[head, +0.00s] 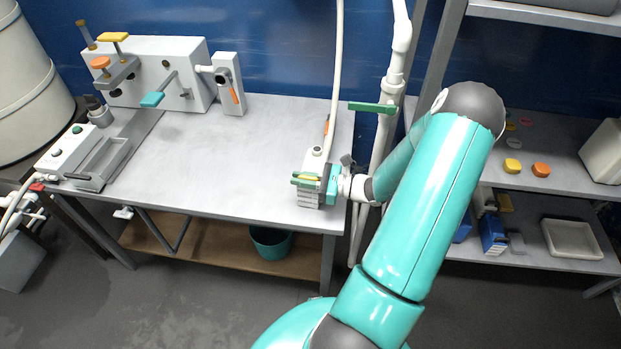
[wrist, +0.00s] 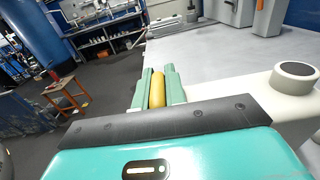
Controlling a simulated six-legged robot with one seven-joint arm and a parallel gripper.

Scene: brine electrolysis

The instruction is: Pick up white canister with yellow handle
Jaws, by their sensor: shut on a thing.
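The white canister (head: 311,163) is at the right end of the grey workbench (head: 250,165). In the wrist view the white body (wrist: 258,88) with a dark round cap is at the right. Its yellow handle (wrist: 157,93) lies between the two green fingers of my gripper (wrist: 156,82), which is shut on it. In the head view my gripper (head: 305,179) reaches in from the right and covers part of the canister. I cannot tell whether the canister's base touches the bench.
A grey-white apparatus (head: 150,72) with valves stands at the bench's back left. A white pipe with a green lever (head: 373,107) rises beside my arm. Shelves (head: 560,180) are at the right. A teal bucket (head: 271,241) is below. The bench's middle is clear.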

